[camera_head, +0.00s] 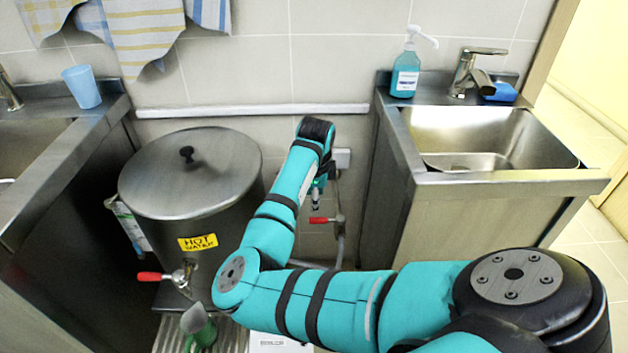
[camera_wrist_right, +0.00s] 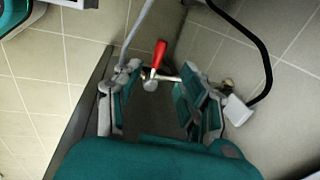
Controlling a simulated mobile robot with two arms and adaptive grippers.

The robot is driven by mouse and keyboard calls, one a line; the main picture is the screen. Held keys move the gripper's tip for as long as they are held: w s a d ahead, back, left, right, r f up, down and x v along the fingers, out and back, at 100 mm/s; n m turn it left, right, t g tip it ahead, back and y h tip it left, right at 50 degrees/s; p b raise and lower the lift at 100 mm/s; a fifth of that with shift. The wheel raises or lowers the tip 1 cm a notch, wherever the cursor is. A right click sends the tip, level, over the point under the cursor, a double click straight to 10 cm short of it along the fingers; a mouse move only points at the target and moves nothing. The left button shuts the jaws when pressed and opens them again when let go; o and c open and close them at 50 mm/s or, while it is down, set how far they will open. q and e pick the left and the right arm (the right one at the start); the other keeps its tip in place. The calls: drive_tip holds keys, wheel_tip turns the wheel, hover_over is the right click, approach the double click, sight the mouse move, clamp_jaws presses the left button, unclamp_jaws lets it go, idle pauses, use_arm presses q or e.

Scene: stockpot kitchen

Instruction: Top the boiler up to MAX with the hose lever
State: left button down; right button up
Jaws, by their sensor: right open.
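The steel boiler (camera_head: 190,190) stands at the left in the head view, lid on, with a yellow "hot water" label and a red-handled tap (camera_head: 160,277) low on its front. No MAX mark is visible. The hose lever (camera_head: 321,220) has a red handle and sits low by the wall, right of the boiler. In the right wrist view the red lever (camera_wrist_right: 160,52) shows beyond and between the finger pads. My right gripper (camera_wrist_right: 160,92) is open and empty; in the head view it is mostly hidden by its own wrist. My left gripper is out of view.
A sink unit (camera_head: 490,177) with a soap bottle (camera_head: 405,75) stands at the right. Another counter with a blue cup (camera_head: 82,87) is at the left. A black cable (camera_wrist_right: 262,60) loops beside the gripper.

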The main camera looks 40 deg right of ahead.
sight(314, 219)
drive_tip(key=f, duration=0.3)
drive_tip(key=w+f+b, duration=0.1)
drive_tip(key=f, duration=0.2)
drive_tip(key=d+f+b, duration=0.1)
drive_tip(key=f, duration=0.2)
drive_tip(key=shift+w+d+f, duration=0.1)
drive_tip(key=shift+w+f, duration=0.1)
drive_tip(key=shift+w+d+f, duration=0.1)
drive_tip(key=shift+f, duration=0.3)
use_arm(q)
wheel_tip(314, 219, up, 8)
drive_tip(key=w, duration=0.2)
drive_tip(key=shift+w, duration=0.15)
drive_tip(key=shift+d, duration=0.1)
use_arm(e)
clamp_jaws()
